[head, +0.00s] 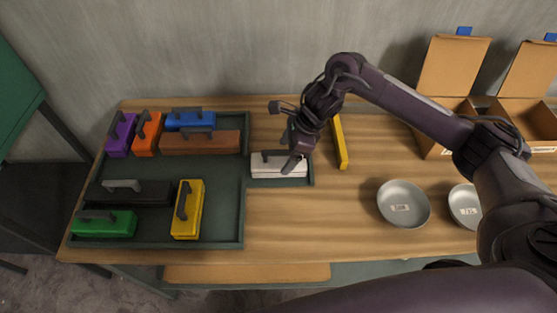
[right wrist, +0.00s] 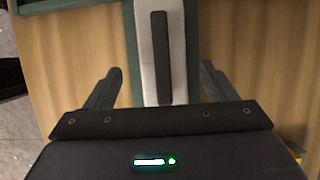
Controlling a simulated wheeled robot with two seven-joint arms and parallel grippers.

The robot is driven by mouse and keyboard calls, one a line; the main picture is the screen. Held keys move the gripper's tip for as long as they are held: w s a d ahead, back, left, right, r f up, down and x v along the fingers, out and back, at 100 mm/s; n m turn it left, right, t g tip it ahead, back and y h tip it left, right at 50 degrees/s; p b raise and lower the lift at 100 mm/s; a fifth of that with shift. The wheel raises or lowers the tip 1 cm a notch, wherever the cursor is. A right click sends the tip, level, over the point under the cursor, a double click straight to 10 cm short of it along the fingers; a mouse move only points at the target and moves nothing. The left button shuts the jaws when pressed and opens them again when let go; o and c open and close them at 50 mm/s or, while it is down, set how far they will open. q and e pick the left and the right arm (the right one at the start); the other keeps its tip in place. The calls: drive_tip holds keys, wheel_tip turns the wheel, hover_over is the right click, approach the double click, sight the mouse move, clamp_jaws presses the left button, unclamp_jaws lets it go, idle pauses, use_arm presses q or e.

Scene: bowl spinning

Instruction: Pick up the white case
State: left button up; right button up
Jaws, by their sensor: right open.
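The white case (head: 265,169) lies in a narrow dark green slot at the right side of the tray (head: 243,205) in the head view. It has a dark handle on top. My right gripper (head: 291,163) is over the right part of the case. In the right wrist view, the white case (right wrist: 175,88) with its dark handle (right wrist: 161,55) runs between the two open fingers of the gripper (right wrist: 158,85). The fingers are apart from the case on both sides. My left gripper is not in view.
The tray also holds several coloured cases, including a green case (head: 104,224), a yellow case (head: 188,222) and a brown case (head: 200,143). A yellow bar (head: 340,142) lies right of the gripper. Two metal bowls (head: 403,204) and open cardboard boxes (head: 455,65) stand farther right.

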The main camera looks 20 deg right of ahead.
sight(281, 160)
drive_tip(key=p+x, duration=0.1)
drive_tip(key=x, duration=0.2)
drive_tip(key=shift+w+a+f, duration=0.1)
drive_tip(key=shift+w+f, duration=0.1)
drive_tip(key=shift+f, duration=0.15)
drive_tip(key=c, duration=1.1)
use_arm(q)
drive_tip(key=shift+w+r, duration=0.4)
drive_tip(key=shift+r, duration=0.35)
use_arm(e)
drive_tip(key=shift+c, duration=0.9)
